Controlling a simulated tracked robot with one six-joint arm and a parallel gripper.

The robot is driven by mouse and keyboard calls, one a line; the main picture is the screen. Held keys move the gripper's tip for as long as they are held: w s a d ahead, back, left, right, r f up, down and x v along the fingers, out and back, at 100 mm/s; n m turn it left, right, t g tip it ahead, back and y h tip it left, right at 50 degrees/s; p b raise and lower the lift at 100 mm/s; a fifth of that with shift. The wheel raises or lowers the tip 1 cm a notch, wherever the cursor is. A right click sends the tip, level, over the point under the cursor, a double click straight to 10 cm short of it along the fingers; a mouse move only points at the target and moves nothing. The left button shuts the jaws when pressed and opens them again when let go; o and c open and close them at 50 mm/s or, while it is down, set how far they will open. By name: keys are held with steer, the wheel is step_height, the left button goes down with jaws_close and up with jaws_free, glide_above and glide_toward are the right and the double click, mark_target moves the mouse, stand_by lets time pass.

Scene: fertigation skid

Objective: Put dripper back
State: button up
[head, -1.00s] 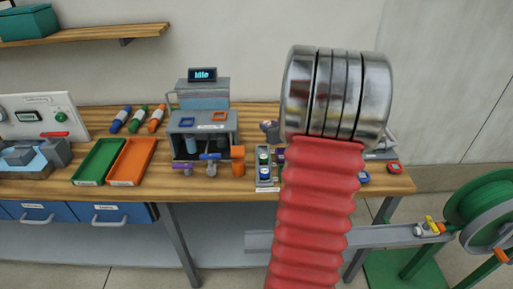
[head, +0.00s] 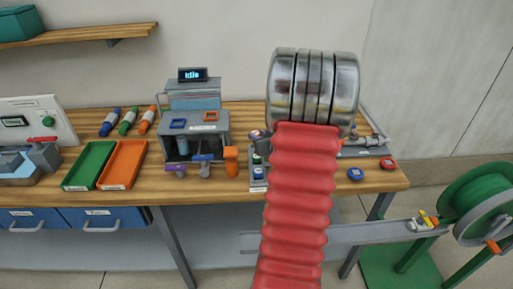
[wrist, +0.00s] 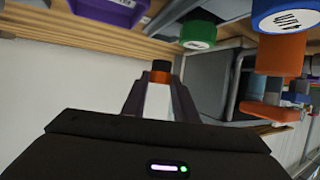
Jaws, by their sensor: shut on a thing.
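In the wrist view my gripper (wrist: 160,98) is shut on a small piece with a white body, an orange band and a black tip, which I take to be the dripper (wrist: 160,76). The piece sits between the two fingers and its tip shows beyond them. In the head view my red bellows arm and silver rings stand in front of the bench's right part, hiding the gripper's jaws and the held piece. A small rack (head: 259,185) with green and blue tops stands just left of the arm.
The grey skid (head: 197,130) with an "Idle" display (head: 193,75) stands left of the arm. Green (head: 82,166) and orange (head: 122,166) trays lie further left. Blue (head: 355,174) and red (head: 388,163) discs lie right of the arm. A green reel (head: 475,200) stands at far right.

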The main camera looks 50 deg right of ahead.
steer(key=shift+f, duration=0.4)
steer(key=shift+f, duration=1.85)
steer(key=shift+f, duration=0.15)
steer(key=o, duration=1.1)
steer(key=shift+s+a+r, duration=0.1)
steer(key=shift+s+r, duration=0.25)
steer(key=v, duration=1.1)
steer(key=shift+a+f, duration=0.1)
